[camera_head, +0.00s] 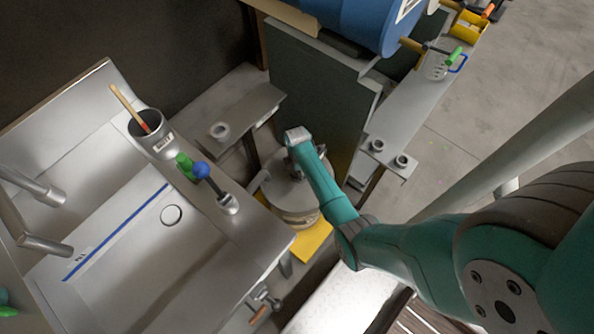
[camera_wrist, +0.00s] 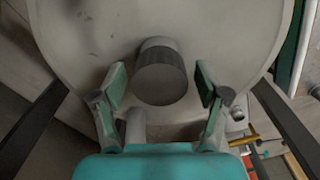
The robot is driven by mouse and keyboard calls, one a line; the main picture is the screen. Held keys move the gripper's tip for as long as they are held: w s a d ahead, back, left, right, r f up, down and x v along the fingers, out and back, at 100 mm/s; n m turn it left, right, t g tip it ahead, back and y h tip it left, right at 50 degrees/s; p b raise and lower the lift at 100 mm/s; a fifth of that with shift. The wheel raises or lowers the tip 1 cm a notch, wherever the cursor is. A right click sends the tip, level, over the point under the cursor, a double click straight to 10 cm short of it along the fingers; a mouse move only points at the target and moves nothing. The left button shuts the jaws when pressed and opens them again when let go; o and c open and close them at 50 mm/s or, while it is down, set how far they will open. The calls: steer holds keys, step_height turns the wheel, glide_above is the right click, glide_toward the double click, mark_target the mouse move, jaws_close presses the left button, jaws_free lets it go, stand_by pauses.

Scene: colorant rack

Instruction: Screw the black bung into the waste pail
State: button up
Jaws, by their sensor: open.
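The waste pail (camera_head: 292,200) is a pale round drum below my arm in the head view. Its pale lid (camera_wrist: 95,35) fills much of the wrist view. The black bung (camera_wrist: 162,80) shows there as a short dark grey cylinder with a ribbed side, at the lid. I cannot tell whether its thread is engaged. My gripper (camera_wrist: 160,84) is open, with one finger on each side of the bung and a gap on both sides. In the head view my gripper (camera_head: 297,160) is over the pail, and my wrist and fingers hide the bung.
The pail stands by a yellow plate (camera_head: 312,240). A steel sink bench (camera_head: 215,270) is close on the left, with a blue-knobbed tool (camera_head: 203,171) near its edge. A dark green panel (camera_head: 315,95) rises behind, and a grey shelf (camera_head: 405,125) is on the right.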

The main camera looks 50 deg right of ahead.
steer(key=n, duration=0.5)
steer(key=shift+n, duration=0.4)
steer(key=n, duration=0.6)
steer(key=c, duration=1.1)
steer(key=m, duration=0.6)
steer(key=shift+m, duration=0.4)
steer(key=m, duration=0.6)
steer(key=shift+s+f+m, duration=0.1)
steer(key=shift+m, duration=0.3)
steer(key=o, duration=1.1)
